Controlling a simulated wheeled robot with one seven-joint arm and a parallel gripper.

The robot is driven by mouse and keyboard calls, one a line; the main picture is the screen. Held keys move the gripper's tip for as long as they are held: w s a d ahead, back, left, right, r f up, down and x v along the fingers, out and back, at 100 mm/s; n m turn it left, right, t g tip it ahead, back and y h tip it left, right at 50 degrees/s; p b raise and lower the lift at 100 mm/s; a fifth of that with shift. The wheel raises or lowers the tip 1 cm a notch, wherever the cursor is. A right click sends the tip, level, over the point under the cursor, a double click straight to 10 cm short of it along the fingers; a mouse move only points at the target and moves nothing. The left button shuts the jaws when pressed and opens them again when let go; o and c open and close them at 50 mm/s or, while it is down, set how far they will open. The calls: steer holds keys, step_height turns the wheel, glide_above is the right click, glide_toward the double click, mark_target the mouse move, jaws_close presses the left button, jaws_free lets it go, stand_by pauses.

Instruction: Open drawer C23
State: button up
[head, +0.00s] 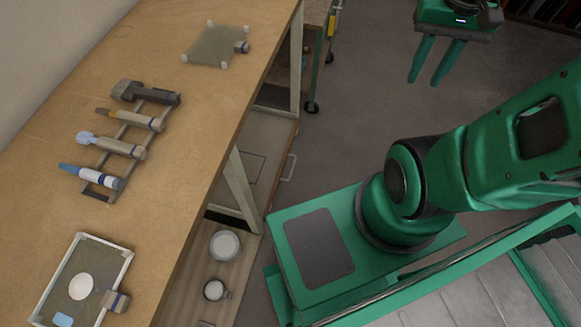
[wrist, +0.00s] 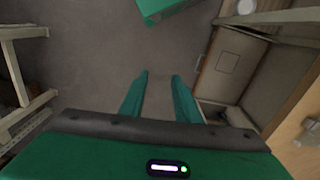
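No label reading C23 is legible, so I cannot tell which drawer it is. Under the workbench in the head view is a low wooden surface (head: 262,140) with a dark outlined rectangle and a pale handle (head: 288,168) at its right edge. I cannot tell whether it is a drawer that is out or a fixed shelf. The same wooden surface shows right of the fingers in the wrist view (wrist: 217,78). My gripper (head: 426,81) is at the top right of the head view, over the floor, apart from the handle. Its two green fingers (wrist: 160,76) are apart and empty.
The workbench (head: 165,60) bears a rack (head: 128,130) of brushes and tools, a glass pane (head: 218,45) and a framed panel (head: 85,280). A white bowl (head: 225,245) and a cup (head: 214,290) stand below it. Grey floor (head: 350,90) is clear beneath my gripper.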

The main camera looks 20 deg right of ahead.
steer(key=w+f, duration=0.9)
steer(key=w, duration=0.3)
steer(key=w+f, duration=0.8)
steer(key=w, duration=0.3)
steer(key=t+y, duration=0.1)
steer(key=y, duration=0.1)
glide_above(293, 165)
steer(key=s+d, duration=0.1)
steer(key=s, duration=0.2)
step_height(293, 165, down, 49)
steer(key=shift+m, duration=0.4)
steer(key=f, duration=0.3)
steer(key=w+a+f, duration=0.1)
steer(key=f, duration=0.6)
steer(key=shift+w+a, duration=0.2)
steer(key=shift+w, duration=0.15)
